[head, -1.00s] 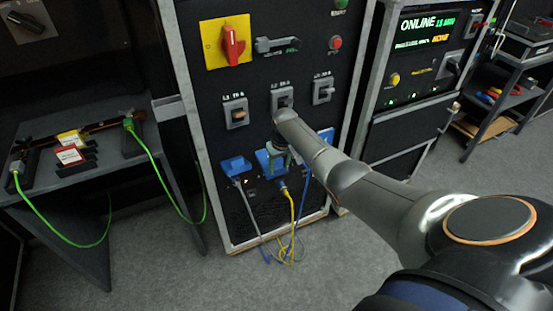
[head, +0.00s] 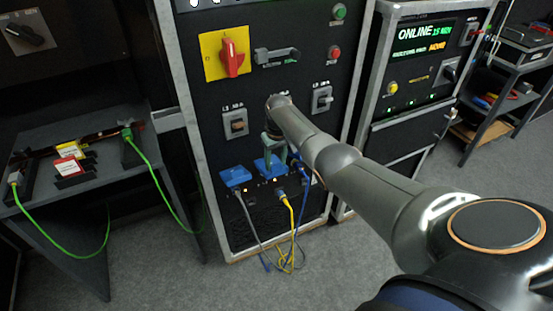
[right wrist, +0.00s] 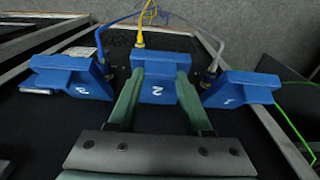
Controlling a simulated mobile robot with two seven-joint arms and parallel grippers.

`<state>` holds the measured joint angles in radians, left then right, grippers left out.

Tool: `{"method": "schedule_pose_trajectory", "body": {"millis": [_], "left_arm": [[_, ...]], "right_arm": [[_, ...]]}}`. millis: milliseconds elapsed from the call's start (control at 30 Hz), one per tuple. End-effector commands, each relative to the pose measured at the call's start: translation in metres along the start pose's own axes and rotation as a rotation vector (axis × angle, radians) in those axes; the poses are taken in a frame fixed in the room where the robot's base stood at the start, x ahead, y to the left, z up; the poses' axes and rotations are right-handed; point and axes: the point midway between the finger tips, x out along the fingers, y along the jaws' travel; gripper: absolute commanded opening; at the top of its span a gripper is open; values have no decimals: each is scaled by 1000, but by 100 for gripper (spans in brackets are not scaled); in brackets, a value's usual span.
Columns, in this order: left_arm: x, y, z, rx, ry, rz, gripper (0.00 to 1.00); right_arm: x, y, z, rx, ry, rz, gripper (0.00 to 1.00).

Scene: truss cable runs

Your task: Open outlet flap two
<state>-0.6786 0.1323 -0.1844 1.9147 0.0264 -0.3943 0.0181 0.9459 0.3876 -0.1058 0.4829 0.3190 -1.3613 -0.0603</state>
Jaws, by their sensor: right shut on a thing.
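Outlet flap two (head: 270,167) is a blue flap marked "2" on the low part of the black cabinet panel. It also shows in the centre of the right wrist view (right wrist: 160,66). My right gripper (head: 273,150) comes at it from above; its green fingers (right wrist: 156,100) are shut on the flap's narrow tab, one on each side. I cannot tell how far the flap is swung up. Flap one (head: 236,177) is beside it, at the right in the wrist view (right wrist: 243,89). Flap three (right wrist: 72,77) is at the left there. My left gripper is not in view.
Yellow (head: 291,215), grey (head: 252,218) and blue cables hang from the sockets below the flaps. Breaker switches (head: 235,123) and a red rotary switch (head: 231,55) sit higher on the panel. A side table (head: 90,180) with green cables stands at left.

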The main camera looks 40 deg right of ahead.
Motion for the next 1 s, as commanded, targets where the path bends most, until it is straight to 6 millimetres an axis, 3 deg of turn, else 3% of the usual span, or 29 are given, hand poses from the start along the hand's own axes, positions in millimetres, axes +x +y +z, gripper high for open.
{"method": "schedule_pose_trajectory", "body": {"millis": [33, 733, 767, 1000], "left_arm": [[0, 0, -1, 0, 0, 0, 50], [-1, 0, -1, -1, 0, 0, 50], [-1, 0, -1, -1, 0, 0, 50], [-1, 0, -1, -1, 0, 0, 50]], "right_arm": [[-9, 0, -11, 0, 36, 0, 0], [-12, 0, -14, -1, 35, 0, 0], [-12, 0, -14, -1, 36, 0, 52], [-10, 0, -11, -1, 26, 0, 79]]}}
